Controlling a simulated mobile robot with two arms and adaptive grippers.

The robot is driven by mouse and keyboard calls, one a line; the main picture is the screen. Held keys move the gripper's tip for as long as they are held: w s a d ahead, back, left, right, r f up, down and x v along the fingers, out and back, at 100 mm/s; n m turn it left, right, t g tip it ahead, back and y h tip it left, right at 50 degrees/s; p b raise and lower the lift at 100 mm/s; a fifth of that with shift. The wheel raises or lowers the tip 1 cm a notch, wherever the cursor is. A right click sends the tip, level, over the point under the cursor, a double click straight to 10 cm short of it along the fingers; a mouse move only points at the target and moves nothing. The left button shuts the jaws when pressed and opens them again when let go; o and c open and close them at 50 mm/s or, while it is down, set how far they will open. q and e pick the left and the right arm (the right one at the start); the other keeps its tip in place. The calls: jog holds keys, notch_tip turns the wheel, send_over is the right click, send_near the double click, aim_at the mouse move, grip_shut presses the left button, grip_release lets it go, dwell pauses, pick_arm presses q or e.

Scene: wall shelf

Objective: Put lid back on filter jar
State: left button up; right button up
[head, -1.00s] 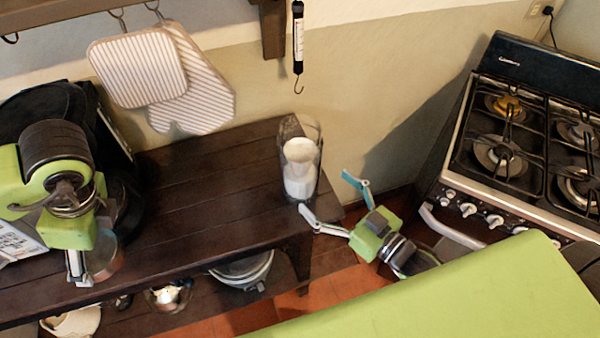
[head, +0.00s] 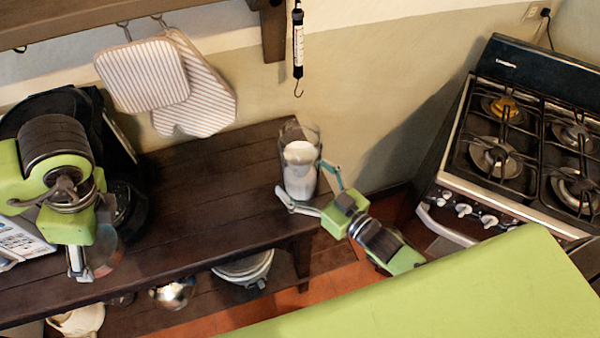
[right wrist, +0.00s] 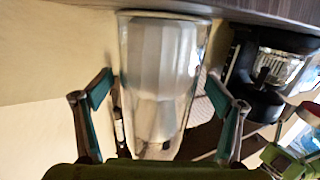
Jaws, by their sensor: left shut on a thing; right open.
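The filter jar (head: 300,177) is a clear glass with white paper filters inside. It stands upright without a lid near the right end of the dark wooden shelf. My right gripper (head: 303,178) is open, with its fingers on either side of the jar; the right wrist view shows the jar (right wrist: 160,85) between the spread fingers, apparently with gaps. My left gripper (head: 82,268) is at the left, above the front of the shelf, shut on a thin brownish, partly see-through round piece (head: 106,254), seemingly the lid. The gripper hides part of it.
A dark appliance (head: 125,200) stands behind my left arm. Striped potholders (head: 142,75) and a hanging scale (head: 298,45) are on the wall. A stove (head: 490,150) is at right. Pots sit on a lower shelf (head: 205,290). The shelf top between the grippers (head: 205,200) is clear.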

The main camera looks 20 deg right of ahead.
pick_arm(q)
jog(key=shift+r, duration=0.15)
pick_arm(e)
jog(key=shift+x, duration=0.75)
jog(key=c, duration=1.8)
jog(key=shift+r, duration=0.1)
jog(key=shift+c, duration=0.8)
